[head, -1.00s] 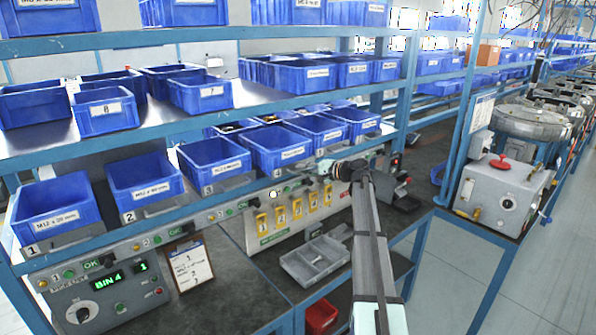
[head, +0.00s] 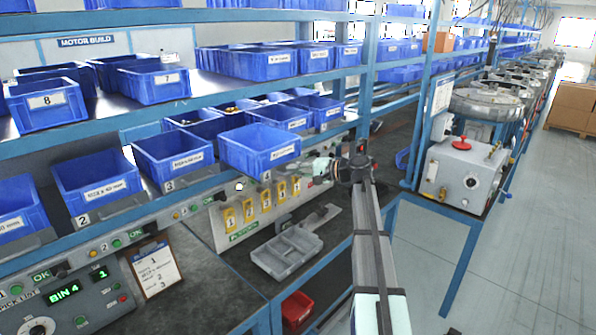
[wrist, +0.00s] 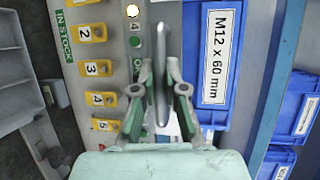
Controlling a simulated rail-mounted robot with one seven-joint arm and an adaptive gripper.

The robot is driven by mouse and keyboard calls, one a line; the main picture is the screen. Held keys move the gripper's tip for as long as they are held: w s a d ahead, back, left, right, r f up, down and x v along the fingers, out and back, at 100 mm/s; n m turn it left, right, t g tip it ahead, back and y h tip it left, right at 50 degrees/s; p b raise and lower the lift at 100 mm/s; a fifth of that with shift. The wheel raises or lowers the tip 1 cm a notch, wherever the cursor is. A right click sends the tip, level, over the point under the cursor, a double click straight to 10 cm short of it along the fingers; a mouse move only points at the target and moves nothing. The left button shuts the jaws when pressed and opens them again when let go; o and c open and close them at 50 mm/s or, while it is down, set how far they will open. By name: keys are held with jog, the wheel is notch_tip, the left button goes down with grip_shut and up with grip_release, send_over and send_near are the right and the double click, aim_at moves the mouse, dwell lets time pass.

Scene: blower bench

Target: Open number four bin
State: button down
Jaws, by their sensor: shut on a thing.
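The number four bin (head: 258,150) is the blue bin standing out in front of its row on the lower shelf in the head view. It looks pulled forward over the shelf edge, and its inside looks empty. In the wrist view its blue front (wrist: 190,38) carries a label reading M12 x 60 mm. A thin grey handle plate (wrist: 161,45) runs in front of it. My gripper (wrist: 161,78) is shut on this handle, one finger on each side. In the head view my gripper (head: 318,168) is just right of the bin's front, and the grip is too small to make out.
Bin three (head: 172,158) stands left of it, more blue bins (head: 285,116) right. Yellow numbered tags (head: 265,199) and a grey divided tray (head: 287,252) lie below. The machine stand (head: 462,172) is at right.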

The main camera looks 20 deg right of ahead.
jog(key=c, duration=1.2)
grip_release()
jog(key=v, duration=1.2)
jog(key=shift+r, duration=0.15)
